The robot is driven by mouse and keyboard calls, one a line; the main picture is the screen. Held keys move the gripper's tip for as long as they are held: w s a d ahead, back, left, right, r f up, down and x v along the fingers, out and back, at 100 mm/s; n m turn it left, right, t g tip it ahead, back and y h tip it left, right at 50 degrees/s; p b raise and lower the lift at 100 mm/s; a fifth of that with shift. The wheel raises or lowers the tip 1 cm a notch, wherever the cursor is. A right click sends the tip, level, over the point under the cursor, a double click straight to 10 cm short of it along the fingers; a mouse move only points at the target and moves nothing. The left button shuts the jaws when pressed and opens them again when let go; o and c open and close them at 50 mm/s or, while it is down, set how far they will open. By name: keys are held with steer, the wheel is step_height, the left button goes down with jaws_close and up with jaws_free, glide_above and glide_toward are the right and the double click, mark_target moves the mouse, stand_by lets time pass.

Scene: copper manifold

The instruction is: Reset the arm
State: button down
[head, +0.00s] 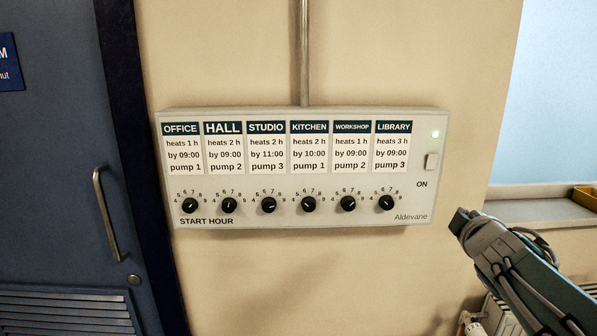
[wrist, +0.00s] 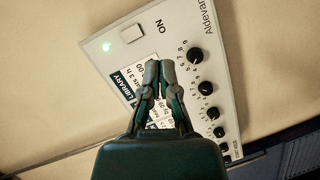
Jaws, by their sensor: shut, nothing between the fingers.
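My gripper (head: 462,219) is at the right of the head view, just off the lower right corner of the control panel (head: 430,145). In the wrist view the gripper (wrist: 159,64) is shut and empty, its fingertips together in front of the panel's LIBRARY card (wrist: 124,92). In the head view it is apart from the panel and its knobs. The arm reaches in from the lower right.
The white panel has a row of black START HOUR knobs (head: 268,205), a switch (head: 431,161) marked ON and a lit green light (head: 435,134). A blue door (head: 50,150) with a handle (head: 105,212) is at left. A recess with a ledge (head: 535,209) is at right.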

steer(key=s+a+f+m+g+y, duration=0.2)
steer(key=s+a+f+m+g, duration=0.3)
steer(key=s+a+f, duration=0.3)
steer(key=s+a+f+m+g+y, duration=0.1)
steer(key=s+a+f+m+g, duration=0.4)
steer(key=s, duration=0.9)
steer(key=a+f+m, duration=0.1)
steer(key=a+f, duration=0.2)
steer(key=shift+s+a+y, duration=0.15)
steer(key=shift+s+y, duration=0.05)
steer(key=shift+y, duration=0.2)
